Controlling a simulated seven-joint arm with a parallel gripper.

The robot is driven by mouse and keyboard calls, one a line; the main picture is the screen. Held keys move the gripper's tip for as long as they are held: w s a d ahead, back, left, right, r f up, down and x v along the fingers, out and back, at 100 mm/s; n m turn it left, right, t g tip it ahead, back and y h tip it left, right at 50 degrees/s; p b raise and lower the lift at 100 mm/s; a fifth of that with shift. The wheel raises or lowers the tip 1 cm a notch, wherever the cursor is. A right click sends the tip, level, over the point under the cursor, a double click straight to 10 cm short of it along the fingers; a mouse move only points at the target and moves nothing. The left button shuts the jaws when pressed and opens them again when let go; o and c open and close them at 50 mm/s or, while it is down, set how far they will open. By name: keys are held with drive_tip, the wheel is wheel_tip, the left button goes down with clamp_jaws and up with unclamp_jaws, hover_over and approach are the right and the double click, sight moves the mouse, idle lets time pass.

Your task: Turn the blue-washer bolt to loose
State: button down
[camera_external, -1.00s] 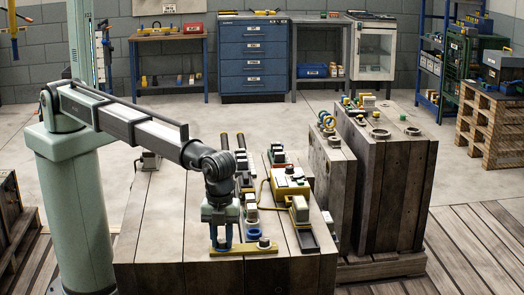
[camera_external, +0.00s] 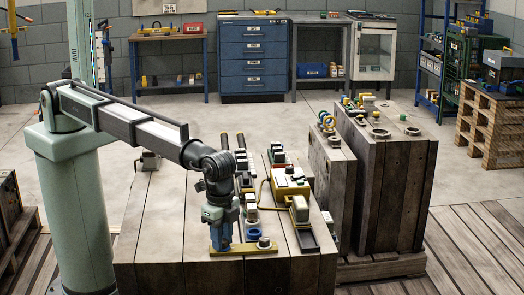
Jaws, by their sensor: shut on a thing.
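My gripper (camera_external: 221,240) points straight down at the front of the wooden block and is shut at the left part of a yellow plate (camera_external: 232,251). It is shut on the bolt there, which is mostly hidden between the fingers. Blue shows at the fingertips; I cannot tell washer from finger in it. To the right on the same plate, a grey bolt head (camera_external: 264,242) stands upright, with a blue ring (camera_external: 254,234) just behind it.
A yellow box (camera_external: 290,186) with a cable and several clamp-like parts (camera_external: 300,210) stand on the block close to the right and behind. A second wooden block (camera_external: 385,165) stands to the right.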

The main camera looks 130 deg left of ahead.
drive_tip(key=n, duration=0.6)
drive_tip(key=shift+s+f+n, duration=0.1)
drive_tip(key=shift+f+n, duration=0.1)
drive_tip(key=shift+n, duration=0.1)
drive_tip(key=n, duration=1.2)
drive_tip(key=shift+n, duration=0.3)
drive_tip(key=n, duration=0.5)
drive_tip(key=shift+n, duration=0.4)
drive_tip(key=c, duration=0.8)
unclamp_jaws()
drive_tip(key=shift+r, duration=0.1)
drive_tip(key=shift+c, duration=0.2)
